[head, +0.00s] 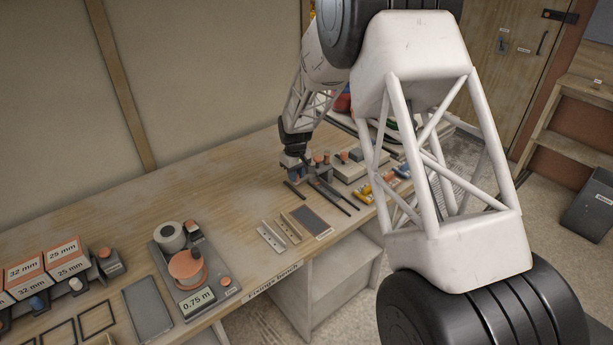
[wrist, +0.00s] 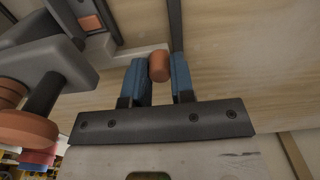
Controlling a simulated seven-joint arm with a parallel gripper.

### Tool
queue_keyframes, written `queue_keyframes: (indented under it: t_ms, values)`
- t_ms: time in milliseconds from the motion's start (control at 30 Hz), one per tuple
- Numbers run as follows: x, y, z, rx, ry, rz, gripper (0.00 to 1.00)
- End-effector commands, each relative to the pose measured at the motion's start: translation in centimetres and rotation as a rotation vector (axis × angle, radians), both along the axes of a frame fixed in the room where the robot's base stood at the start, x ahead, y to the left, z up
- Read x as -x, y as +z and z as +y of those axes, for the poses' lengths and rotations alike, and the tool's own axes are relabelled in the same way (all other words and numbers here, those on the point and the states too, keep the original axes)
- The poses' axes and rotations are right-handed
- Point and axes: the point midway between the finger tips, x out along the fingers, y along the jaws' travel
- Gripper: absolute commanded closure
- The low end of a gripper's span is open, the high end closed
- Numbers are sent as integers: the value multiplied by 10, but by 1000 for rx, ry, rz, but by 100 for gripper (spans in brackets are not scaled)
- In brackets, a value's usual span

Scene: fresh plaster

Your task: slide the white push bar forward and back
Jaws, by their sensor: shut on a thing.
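My gripper (head: 293,172) is low over the far part of the wooden bench, beside a small dark fixture (head: 322,172) with orange knobs. In the wrist view my gripper (wrist: 160,75) has its two blue fingers on either side of an orange cylindrical knob (wrist: 159,66), shut on it. A dark rail (wrist: 174,22) runs away from the right finger toward the top of the wrist view. I cannot make out for certain a white push bar; my gripper and arm hide part of this spot in the head view.
Dark rods (head: 334,197) lie just right of my gripper. A grey fixture with orange rollers (wrist: 45,85) is close on the left in the wrist view. Metal strips and a dark plate (head: 311,221) lie nearer the front edge. The bench (head: 215,200) is clear left of my gripper.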

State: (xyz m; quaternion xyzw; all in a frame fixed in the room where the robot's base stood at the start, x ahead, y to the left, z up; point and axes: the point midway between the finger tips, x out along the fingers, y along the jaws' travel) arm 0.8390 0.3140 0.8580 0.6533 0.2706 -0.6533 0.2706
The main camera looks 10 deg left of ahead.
Motion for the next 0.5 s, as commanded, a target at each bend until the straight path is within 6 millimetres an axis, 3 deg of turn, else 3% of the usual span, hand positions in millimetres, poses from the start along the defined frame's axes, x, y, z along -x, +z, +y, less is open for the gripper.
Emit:
queue_keyframes:
  t_ms: [500]
  values:
    - [6,0,-6,1,0,1,90]
